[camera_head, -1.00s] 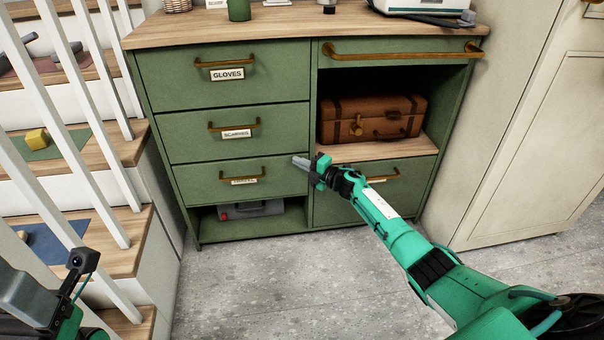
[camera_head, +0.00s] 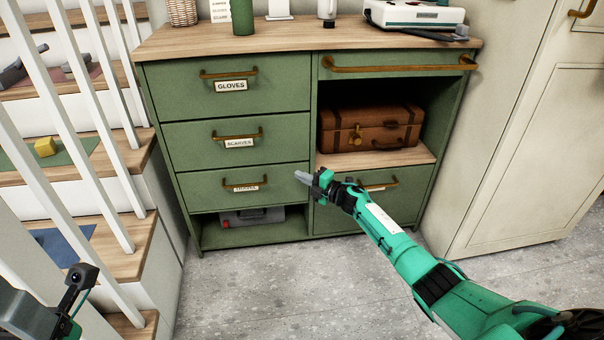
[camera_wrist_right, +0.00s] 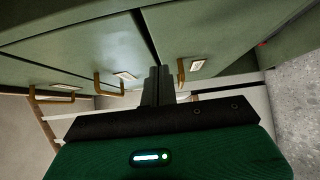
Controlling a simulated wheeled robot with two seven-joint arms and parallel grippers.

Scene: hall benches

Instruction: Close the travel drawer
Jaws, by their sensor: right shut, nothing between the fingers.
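The travel drawer (camera_head: 215,190) is the third green drawer down on the cabinet's left side, with a brass handle (camera_head: 240,185) partly covering its label. Its front looks close to flush with the drawers above; I cannot tell whether a small gap is left. In the right wrist view the drawer front (camera_wrist_right: 215,35) shows sideways, with a dark gap beside it. My right gripper (camera_head: 302,178) is shut and empty, its tips in front of the drawer's right end; contact is unclear. It also shows in the wrist view (camera_wrist_right: 158,84). Part of my left arm shows at lower left, fingers not visible.
The gloves drawer (camera_head: 170,90) and scarves drawer (camera_head: 185,145) are above. A grey case (camera_head: 252,216) lies in the open space below. A brown suitcase (camera_head: 370,128) sits on the right shelf. White stair railings stand left; the floor (camera_head: 260,285) in front is clear.

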